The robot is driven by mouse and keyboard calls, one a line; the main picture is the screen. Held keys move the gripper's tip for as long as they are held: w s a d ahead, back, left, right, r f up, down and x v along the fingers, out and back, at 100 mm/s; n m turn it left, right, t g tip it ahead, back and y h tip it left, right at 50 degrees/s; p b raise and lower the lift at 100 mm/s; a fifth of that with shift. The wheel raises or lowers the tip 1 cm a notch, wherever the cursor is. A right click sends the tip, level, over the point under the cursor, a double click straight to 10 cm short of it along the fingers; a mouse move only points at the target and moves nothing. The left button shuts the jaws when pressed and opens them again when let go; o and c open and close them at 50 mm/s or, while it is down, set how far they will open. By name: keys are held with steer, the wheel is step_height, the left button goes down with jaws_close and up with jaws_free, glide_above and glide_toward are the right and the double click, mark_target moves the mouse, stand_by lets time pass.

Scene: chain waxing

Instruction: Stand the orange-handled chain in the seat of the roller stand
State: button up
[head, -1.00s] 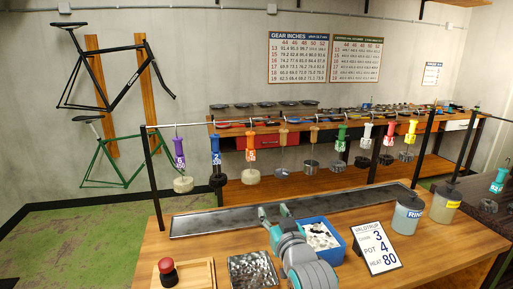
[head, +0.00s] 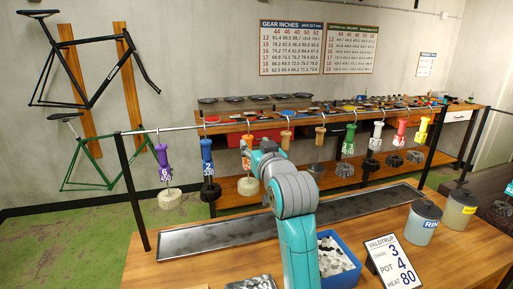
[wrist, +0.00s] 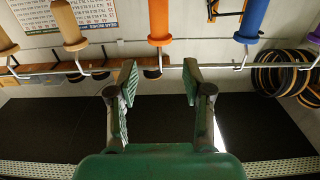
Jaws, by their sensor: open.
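The orange-handled chain hangs from the rail. Its orange handle (head: 246,154) shows at the left edge of my arm's end, and its coil (head: 248,187) hangs below, partly covered by my arm. In the wrist view the orange handle (wrist: 160,22) and its hook lie beyond the fingers, about in line with the gap. My gripper (wrist: 158,85) is open with nothing between its fingers. In the head view, my gripper (head: 258,148) is largely hidden by my own wrist. I cannot make out a roller stand in either view.
Blue (head: 207,160) and purple (head: 162,158) handled chains hang to the left on the rail (head: 180,129); wooden, green, white, red and yellow ones hang to the right. Below are a long tray (head: 180,243), a blue bin (head: 352,272), a sign (head: 392,262) and two pots (head: 422,222).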

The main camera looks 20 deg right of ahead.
mark_target(249, 138)
steer(key=w, duration=0.8)
steer(key=shift+w+f, duration=0.25)
steer(key=shift+f, duration=1.35)
jaws_close()
steer(key=shift+r, duration=1.4)
steer(key=shift+s, duration=0.1)
